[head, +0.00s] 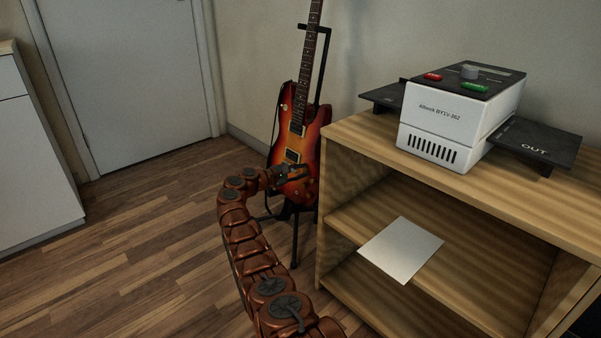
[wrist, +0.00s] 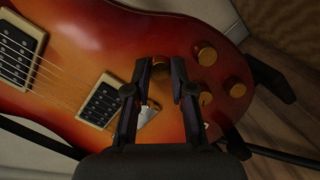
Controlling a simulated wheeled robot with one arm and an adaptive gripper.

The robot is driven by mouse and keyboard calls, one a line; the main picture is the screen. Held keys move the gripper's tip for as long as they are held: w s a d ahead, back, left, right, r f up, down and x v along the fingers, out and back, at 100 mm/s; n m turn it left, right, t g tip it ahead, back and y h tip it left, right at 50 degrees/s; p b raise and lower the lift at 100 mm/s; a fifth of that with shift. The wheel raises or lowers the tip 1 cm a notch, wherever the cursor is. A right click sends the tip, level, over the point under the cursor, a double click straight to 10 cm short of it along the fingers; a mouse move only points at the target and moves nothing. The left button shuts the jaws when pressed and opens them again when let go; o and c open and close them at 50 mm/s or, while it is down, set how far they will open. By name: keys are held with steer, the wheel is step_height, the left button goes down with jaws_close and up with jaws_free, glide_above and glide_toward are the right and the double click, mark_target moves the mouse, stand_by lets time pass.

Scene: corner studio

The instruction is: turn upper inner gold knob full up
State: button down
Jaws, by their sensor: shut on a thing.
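The sunburst electric guitar (head: 301,133) stands on a black stand, and its lower body fills much of the wrist view (wrist: 100,45). Several gold knobs show there. The one closest to the bridge-side pickup, which I take as the upper inner gold knob (wrist: 160,70), sits between the fingertips of my gripper (wrist: 161,65). My gripper is shut on this knob, its fingers partly hiding the sides. Other gold knobs are farther out: one at the top (wrist: 207,55), one at the right (wrist: 237,90), and one beside the right finger (wrist: 205,98). In the head view my gripper (head: 296,172) is against the guitar's front.
The black guitar stand (head: 294,228) has legs near the floor and wrist view edges. A wooden shelf (head: 435,165) stands close on the right, carrying a white device (head: 440,118) and holding a pale sheet (head: 400,250). Open wood floor (head: 130,230) lies to the left.

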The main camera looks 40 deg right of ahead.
steer(key=m+y, duration=0.1)
steer(key=m, duration=0.5)
steer(key=shift+r+m, duration=0.1)
steer(key=shift+m, duration=0.2)
stand_by(0.4)
steer(key=c, duration=1)
jaws_free()
steer(key=shift+v, duration=0.85)
steer(key=v, duration=1)
steer(key=shift+a, duration=0.15)
